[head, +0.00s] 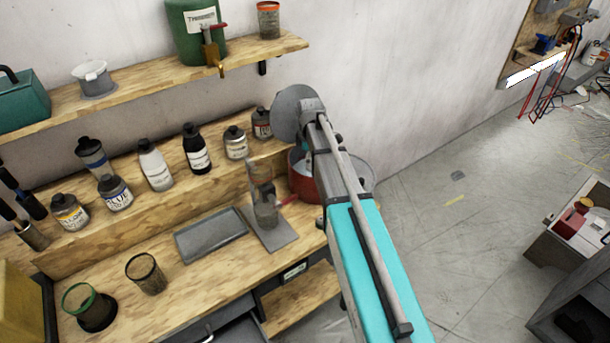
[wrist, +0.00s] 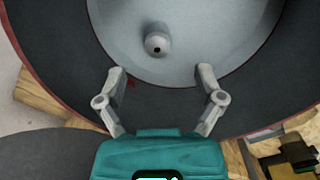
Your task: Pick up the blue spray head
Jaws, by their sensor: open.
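I cannot clearly make out a blue spray head in either view. A small blue object (head: 543,44) sits on a far wall shelf at the upper right of the head view, too small to identify. My gripper (wrist: 161,72) is open and empty in the wrist view, its two fingers spread over a round, red-rimmed vessel (wrist: 60,75) with a dark band and pale grey middle. A pale round knob (wrist: 158,44) with a dark centre shows just beyond the fingertips. In the head view my arm hides the gripper, beside the red vessel (head: 304,186).
A wooden bench holds several bottles (head: 198,150), a grey tray (head: 211,236), a mesh cup (head: 146,274) and a clear stand (head: 266,215). A shelf above holds a green container (head: 188,40). Open floor (head: 450,220) lies right; a cabinet (head: 560,240) stands at the right edge.

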